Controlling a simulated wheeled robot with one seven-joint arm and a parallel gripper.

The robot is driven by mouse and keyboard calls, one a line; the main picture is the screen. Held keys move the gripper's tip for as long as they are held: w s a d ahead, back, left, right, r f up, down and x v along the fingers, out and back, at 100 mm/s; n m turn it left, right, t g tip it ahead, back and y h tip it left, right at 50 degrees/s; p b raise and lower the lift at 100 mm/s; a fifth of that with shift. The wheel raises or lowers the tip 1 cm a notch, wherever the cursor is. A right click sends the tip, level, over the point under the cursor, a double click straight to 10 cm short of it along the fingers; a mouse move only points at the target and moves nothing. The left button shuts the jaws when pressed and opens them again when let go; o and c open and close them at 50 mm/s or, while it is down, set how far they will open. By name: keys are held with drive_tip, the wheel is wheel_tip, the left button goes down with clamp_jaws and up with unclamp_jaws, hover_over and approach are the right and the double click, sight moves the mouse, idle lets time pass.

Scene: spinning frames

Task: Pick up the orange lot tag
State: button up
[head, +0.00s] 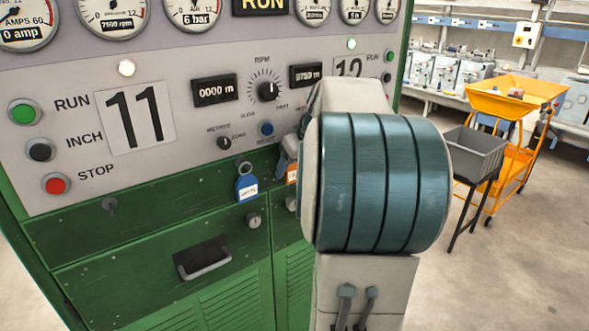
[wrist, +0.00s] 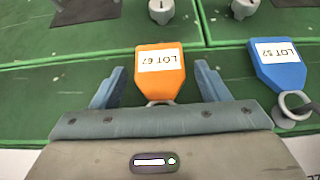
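The orange lot tag (wrist: 160,84) hangs against the green machine front, its white label reading LOT 67 upside down in the wrist view. My gripper (wrist: 160,67) is open, with one blue-grey finger on each side of the tag and a visible gap on both sides. The tag's metal ring (wrist: 158,103) is close to the palm and partly hidden by it. In the head view only a sliver of the orange tag (head: 291,173) shows beside my arm, which hides most of my gripper.
A blue lot tag (wrist: 278,66) with its own ring hangs close beside the gripper. It also shows in the head view (head: 247,188). The grey control panel (head: 190,95) with buttons and knobs is above. A dark drawer handle (head: 202,257) is lower left. A yellow cart (head: 515,100) stands far right.

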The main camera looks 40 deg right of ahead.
drive_tip(key=c, duration=0.8)
drive_tip(key=shift+r, duration=0.1)
drive_tip(key=shift+s+r+b, duration=0.3)
drive_tip(key=shift+r+b, duration=0.25)
drive_tip(key=shift+r, duration=0.05)
drive_tip(key=s+b, duration=0.5)
drive_tip(key=s, duration=1.2)
drive_tip(key=shift+s, duration=0.2)
drive_tip(key=shift+r, duration=0.25)
